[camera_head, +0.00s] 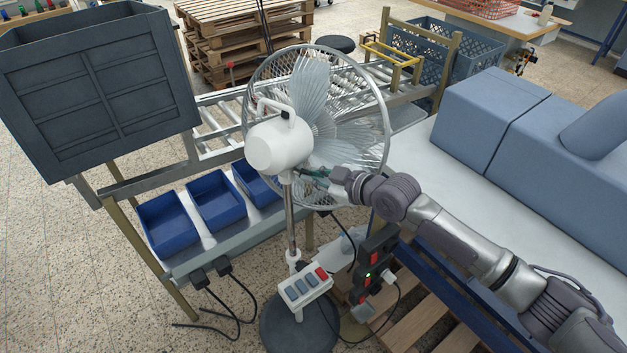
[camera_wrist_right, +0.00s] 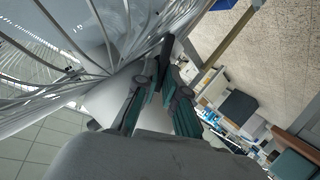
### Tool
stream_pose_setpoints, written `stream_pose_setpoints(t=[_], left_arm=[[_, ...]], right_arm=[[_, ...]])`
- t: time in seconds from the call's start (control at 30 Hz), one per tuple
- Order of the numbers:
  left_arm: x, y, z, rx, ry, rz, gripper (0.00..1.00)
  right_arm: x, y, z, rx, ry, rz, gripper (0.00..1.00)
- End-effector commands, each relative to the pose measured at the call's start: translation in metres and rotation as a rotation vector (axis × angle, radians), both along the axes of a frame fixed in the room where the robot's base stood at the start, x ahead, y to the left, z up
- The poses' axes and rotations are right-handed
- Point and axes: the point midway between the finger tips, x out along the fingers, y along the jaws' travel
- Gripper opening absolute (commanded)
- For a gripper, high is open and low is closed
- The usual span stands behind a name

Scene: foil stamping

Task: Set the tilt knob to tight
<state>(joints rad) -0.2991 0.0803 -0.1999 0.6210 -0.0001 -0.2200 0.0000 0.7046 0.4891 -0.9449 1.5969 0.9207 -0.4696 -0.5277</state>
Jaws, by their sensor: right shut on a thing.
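A white pedestal fan (camera_head: 272,146) stands in the middle of the head view, with its wire cage (camera_head: 388,120) facing up and to the right. Its metal pole (camera_head: 290,225) runs down to a dark round base (camera_head: 300,330). My right gripper (camera_head: 308,173) reaches in from the right to the fan's neck, just below the motor housing. In the right wrist view, the fingers (camera_wrist_right: 163,85) are close together beside the white housing (camera_wrist_right: 108,98), shut on the tilt knob. The knob is mostly hidden by the fingers, so its setting cannot be read. My left gripper is out of view.
The fan's cage wires (camera_wrist_right: 60,60) pass close to my right fingers. A button box (camera_head: 306,287) sits low on the pole, with a power strip (camera_head: 372,265) beside it. Blue bins (camera_head: 168,222) and a roller conveyor (camera_head: 215,125) are to the left. Cables lie on the floor.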

Motion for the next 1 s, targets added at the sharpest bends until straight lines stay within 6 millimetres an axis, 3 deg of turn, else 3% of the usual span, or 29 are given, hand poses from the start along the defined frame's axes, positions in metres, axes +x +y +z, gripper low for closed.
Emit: stream_pose_setpoints(t=[0.07,0.37,0.4,0.47,0.8,1.0], left_arm=[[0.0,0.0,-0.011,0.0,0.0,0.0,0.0],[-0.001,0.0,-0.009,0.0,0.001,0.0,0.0],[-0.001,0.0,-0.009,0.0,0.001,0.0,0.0],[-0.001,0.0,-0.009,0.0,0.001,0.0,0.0],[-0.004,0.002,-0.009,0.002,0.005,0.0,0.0],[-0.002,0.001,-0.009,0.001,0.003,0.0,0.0]], right_arm=[[0.002,-0.001,-0.003,0.024,0.036,-0.001,0.0],[0.001,-0.001,0.0,0.038,0.062,-0.002,0.0],[0.001,-0.001,0.0,0.038,0.062,-0.002,0.11],[0.001,-0.001,0.0,0.038,0.062,-0.002,0.2],[0.0,-0.003,0.001,0.037,0.059,-0.002,0.2],[-0.016,-0.023,0.01,0.034,0.059,-0.001,0.2]])
